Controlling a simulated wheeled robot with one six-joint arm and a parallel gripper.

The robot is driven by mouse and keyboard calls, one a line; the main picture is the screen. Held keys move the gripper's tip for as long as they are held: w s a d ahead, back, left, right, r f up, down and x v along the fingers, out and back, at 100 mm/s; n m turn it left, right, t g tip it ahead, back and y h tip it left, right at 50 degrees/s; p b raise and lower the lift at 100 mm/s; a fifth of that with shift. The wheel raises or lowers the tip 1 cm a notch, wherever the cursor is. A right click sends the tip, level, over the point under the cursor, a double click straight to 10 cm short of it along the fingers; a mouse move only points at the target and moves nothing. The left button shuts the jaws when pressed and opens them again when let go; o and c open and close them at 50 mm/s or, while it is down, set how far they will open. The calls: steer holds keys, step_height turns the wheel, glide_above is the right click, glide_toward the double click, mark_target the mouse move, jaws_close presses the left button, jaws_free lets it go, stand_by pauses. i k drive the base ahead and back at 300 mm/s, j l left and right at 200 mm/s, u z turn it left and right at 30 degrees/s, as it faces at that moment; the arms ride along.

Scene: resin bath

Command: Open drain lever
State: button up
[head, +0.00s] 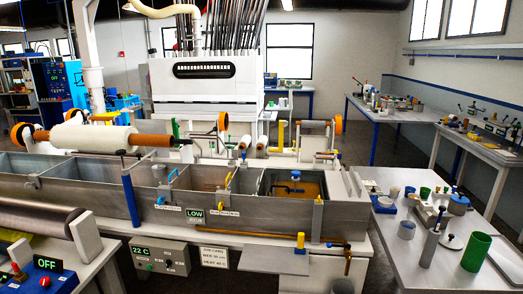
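The long grey metal resin bath (275,216) runs across the middle of the head view, split into several compartments. A brass pipe (255,235) runs along its front right side and bends down to a spout (347,265). The right compartment holds amber liquid (310,188). A blue lever (172,177) and a yellow lever (229,180) stand at the bath's inner dividers. My gripper is not in view.
A green "LOW" display (195,212) and a "22 C" control box (160,257) are on the bath's front. A white shelf (275,261) juts out below the pipe. A side table (400,245) with cups and a green cylinder (476,252) stands close at right.

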mark_target(329, 245)
steer(key=i+l+z, duration=0.15)
steer(key=i, duration=0.55)
steer(key=i+l+z, duration=0.1)
steer(key=i, duration=0.65)
steer(key=l, duration=0.1)
